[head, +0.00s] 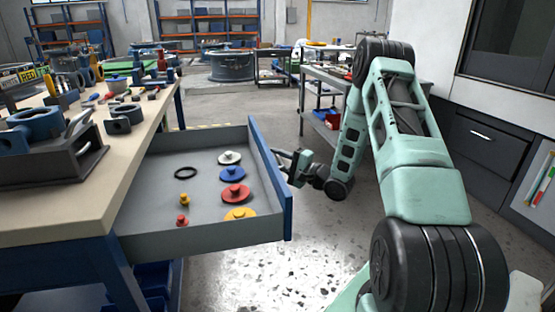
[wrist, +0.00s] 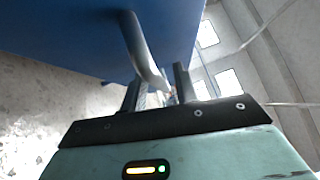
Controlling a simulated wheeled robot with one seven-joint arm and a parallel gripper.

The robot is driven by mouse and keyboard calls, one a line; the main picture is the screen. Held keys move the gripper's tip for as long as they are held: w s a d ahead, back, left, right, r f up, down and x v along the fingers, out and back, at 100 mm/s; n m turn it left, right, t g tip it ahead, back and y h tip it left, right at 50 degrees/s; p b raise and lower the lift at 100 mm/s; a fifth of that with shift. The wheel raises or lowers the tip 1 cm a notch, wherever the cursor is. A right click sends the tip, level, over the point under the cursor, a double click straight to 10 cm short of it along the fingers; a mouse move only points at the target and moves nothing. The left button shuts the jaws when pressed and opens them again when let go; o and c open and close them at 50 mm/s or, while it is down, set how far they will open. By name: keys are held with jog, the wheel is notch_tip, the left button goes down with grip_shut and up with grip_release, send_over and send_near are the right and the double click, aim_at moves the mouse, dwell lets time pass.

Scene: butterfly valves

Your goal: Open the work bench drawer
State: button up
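The work bench drawer (head: 205,232) is pulled out to the right of the bench. It has grey inner walls and a blue front (head: 272,180). In the head view my gripper (head: 284,168) is at the outer side of that front, near its middle. In the wrist view the blue drawer front (wrist: 80,35) fills the upper left, with a grey bar handle (wrist: 140,48) on it. The handle's lower end lies between the two dark fingers of my gripper (wrist: 158,85). The fingers stand apart with a visible gap, so the gripper looks open around it. Contact cannot be told.
The drawer holds several coloured valve discs (head: 235,193) and a black ring (head: 185,172). The work bench (head: 120,155) carries valve bodies and small parts. Free floor (head: 330,235) lies right of the drawer. A side table (head: 330,78) stands behind my arm, and dark cabinets (head: 480,140) at the right.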

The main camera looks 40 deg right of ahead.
jog(key=shift+s, duration=0.15)
jog(key=p+v, duration=0.3)
jog(key=v, duration=1.4)
jog(key=shift+d+f, duration=0.1)
jog(key=shift+d, duration=0.05)
